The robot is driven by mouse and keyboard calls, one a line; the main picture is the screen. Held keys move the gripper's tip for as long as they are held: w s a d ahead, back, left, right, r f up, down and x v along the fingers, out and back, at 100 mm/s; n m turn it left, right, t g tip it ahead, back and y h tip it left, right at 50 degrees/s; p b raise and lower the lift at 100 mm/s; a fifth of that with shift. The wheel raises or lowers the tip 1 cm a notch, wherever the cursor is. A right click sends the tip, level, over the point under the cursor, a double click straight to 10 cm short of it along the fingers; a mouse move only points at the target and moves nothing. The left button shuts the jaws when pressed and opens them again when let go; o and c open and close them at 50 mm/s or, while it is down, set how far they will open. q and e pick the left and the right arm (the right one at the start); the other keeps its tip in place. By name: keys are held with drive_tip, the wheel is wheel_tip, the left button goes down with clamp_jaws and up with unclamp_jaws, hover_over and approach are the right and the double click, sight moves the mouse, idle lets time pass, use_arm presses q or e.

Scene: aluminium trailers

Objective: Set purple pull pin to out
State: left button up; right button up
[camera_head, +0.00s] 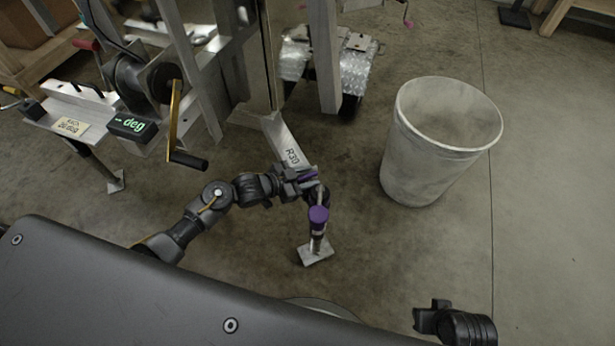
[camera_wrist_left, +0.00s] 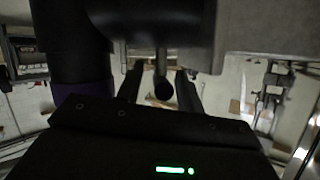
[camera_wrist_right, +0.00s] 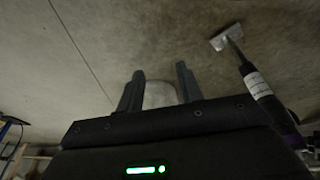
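A purple pull pin (camera_head: 308,174) shows as a small purple piece on the trailer jack, just below the R30 beam. The jack (camera_head: 318,222) has a purple band and stands on a flat foot. My left gripper (camera_head: 300,181) is at the jack, beside the purple piece, and partly hides it. In the left wrist view, my left gripper's fingers (camera_wrist_left: 160,88) are apart, with a dark round-ended part (camera_wrist_left: 163,87) between them and gaps on both sides. I cannot tell whether that is the pin. My right gripper (camera_wrist_right: 160,85) is open, its fingers apart, away from the jack.
A pale bin (camera_head: 440,140) stands right of the jack. A winch with a yellow crank (camera_head: 175,115) and a green digital display (camera_head: 133,125) are at the left. The R30 beam (camera_head: 290,145) runs close above my left gripper.

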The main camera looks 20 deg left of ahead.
sight(307, 175)
use_arm(q)
drive_tip(key=shift+w, duration=0.1)
use_arm(e)
drive_tip(key=shift+r, duration=0.1)
use_arm(q)
clamp_jaws()
